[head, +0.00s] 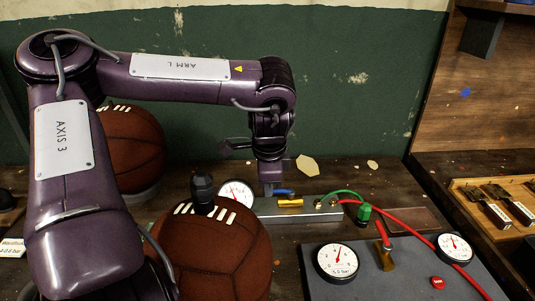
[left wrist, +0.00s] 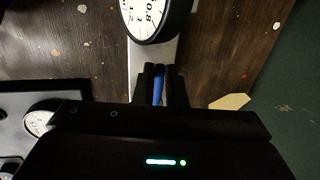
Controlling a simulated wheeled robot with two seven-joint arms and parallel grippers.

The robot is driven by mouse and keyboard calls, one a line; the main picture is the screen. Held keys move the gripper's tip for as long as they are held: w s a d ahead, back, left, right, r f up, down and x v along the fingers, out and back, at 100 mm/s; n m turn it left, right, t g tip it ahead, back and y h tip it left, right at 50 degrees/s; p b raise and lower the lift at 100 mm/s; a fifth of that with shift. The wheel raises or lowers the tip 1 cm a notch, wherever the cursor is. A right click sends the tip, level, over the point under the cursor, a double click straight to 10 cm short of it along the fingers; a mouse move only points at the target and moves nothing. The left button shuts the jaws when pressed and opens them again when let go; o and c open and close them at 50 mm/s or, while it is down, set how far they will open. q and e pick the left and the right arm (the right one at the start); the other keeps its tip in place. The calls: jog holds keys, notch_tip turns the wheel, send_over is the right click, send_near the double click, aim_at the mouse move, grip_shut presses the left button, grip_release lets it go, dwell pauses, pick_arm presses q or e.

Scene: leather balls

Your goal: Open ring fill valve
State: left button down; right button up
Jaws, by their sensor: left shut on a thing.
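The blue valve handle (head: 284,192) sits on a grey metal block (head: 268,211) on the bench, beside a brass fitting (head: 290,203). It also shows in the left wrist view (left wrist: 158,90). My left gripper (head: 270,188) reaches down to the block from above. Its jaws are shut on the blue handle, which shows between the two dark fingers (left wrist: 160,85) in the left wrist view. A white round gauge (head: 236,193) is at the block's left end. The fingertips are small in the head view. My right gripper is not in view.
A leather ball (head: 215,255) with a black fitting on top stands in front, another (head: 133,150) behind my arm. A grey panel (head: 390,279) with gauges and a red button lies at right. Red hose (head: 403,229) and green hose (head: 345,193) run near the block. A tool tray (head: 470,205) is far right.

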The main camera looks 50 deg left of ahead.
pick_arm(q)
jog(key=c, duration=1.5)
grip_release()
jog(key=shift+d, duration=0.1)
jog(key=shift+s+d+r, duration=0.15)
jog(key=shift+d+r, duration=0.05)
jog(key=shift+r, duration=1.1)
jog(key=shift+s+d+r, duration=0.15)
jog(key=shift+d+r, duration=0.05)
jog(key=shift+r, duration=1.05)
jog(key=shift+s+d+r, duration=0.15)
jog(key=shift+d+r, duration=0.05)
jog(key=shift+r, duration=1.1)
